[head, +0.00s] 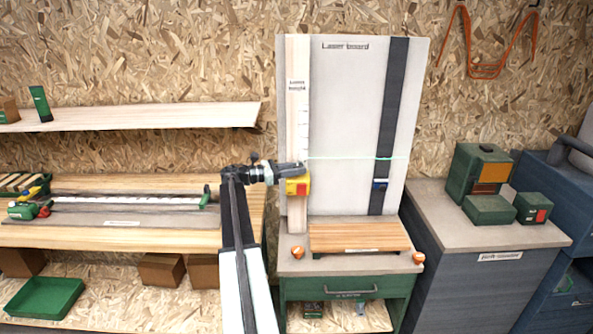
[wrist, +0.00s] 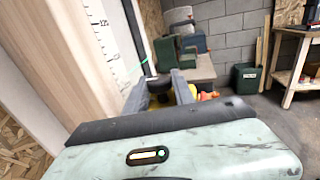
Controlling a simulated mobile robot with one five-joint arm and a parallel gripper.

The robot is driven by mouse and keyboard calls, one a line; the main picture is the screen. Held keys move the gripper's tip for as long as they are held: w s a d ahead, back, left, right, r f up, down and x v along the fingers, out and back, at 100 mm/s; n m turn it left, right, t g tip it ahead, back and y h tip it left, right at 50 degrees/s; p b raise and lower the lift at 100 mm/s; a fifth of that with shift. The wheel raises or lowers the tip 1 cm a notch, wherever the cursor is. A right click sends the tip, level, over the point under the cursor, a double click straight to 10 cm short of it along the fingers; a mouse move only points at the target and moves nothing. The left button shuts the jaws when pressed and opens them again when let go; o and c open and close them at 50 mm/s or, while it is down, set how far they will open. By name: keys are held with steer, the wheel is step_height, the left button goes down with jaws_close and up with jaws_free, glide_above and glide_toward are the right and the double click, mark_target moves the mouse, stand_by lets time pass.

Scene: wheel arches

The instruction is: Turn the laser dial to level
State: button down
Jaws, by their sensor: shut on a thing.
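The laser unit, a yellow box with a red patch (head: 298,186), sits on the pale wooden upright at the left of the laser board (head: 345,110). My gripper (head: 299,168) reaches it from the left, at its top. In the wrist view, my gripper (wrist: 160,82) has its two grey fingers on either side of the dark dial (wrist: 158,88), shut on it, with yellow behind. A thin green laser line (head: 355,158) crosses the board to the dark strip and looks close to horizontal. The dial's markings are hidden.
A dark strip (head: 389,120) with a small blue slider (head: 380,184) runs down the board's right side. A slatted wooden block (head: 358,237) and orange pieces (head: 297,252) lie on the green cabinet below. Green boxes (head: 490,210) stand on the right counter.

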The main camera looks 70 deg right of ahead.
steer(key=shift+s+y, duration=0.2)
steer(key=shift+y, duration=0.1)
steer(key=c, duration=1.1)
jaws_free()
steer(key=shift+s+d, duration=0.1)
steer(key=shift+s, duration=0.05)
steer(key=shift+o, duration=0.2)
steer(key=shift+w, duration=0.2)
steer(key=v, duration=0.7)
steer(key=shift+w+a, duration=0.25)
steer(key=shift+w, duration=0.05)
steer(key=shift+f, duration=0.15)
